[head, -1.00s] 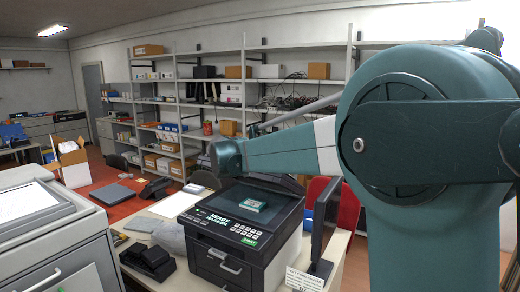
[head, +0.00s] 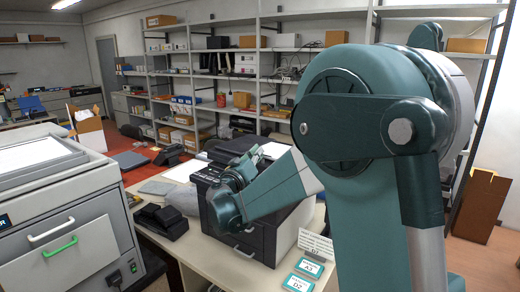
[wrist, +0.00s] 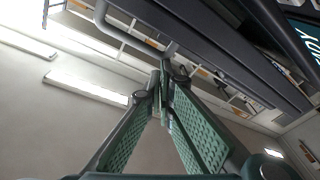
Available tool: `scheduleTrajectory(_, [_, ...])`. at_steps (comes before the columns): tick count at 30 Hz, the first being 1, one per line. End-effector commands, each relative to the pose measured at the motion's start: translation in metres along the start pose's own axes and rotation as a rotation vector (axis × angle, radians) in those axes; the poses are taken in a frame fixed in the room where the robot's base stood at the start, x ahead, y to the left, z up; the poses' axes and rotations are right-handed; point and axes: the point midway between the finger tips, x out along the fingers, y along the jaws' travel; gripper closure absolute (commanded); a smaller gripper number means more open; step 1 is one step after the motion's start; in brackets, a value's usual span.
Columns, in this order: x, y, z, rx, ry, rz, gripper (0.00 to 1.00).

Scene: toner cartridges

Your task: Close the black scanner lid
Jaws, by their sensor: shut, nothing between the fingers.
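The black scanner-printer (head: 275,235) stands on the desk in the middle of the head view. My arm and wrist hide much of its top. A dark panel (head: 236,145), apparently the raised scanner lid, shows behind its top; its exact angle is unclear. My gripper (head: 238,170) is in front of the panel in the head view, over the printer's top. In the wrist view the green-padded fingers (wrist: 165,78) come together with nothing between them. A dark body (wrist: 235,50) with a grey bar crosses above them; I cannot tell whether it is the lid. Contact is not clear.
A grey cabinet (head: 70,215) with handles stands at the left. A black device (head: 160,220) lies on the desk left of the printer. Label cards (head: 308,267) lie at the desk's front right. Shelves (head: 262,60) line the back wall.

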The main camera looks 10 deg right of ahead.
Motion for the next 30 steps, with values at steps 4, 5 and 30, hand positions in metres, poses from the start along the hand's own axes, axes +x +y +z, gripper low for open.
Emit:
scheduleTrajectory(4, [-0.005, -0.009, 0.014, 0.0, -0.001, -0.001, 1.0])
scheduleTrajectory(5, [-0.006, -0.01, 0.016, 0.0, -0.001, -0.001, 1.0])
scheduleTrajectory(30, [-0.011, -0.016, 0.033, 0.004, -0.009, 0.002, 1.0])
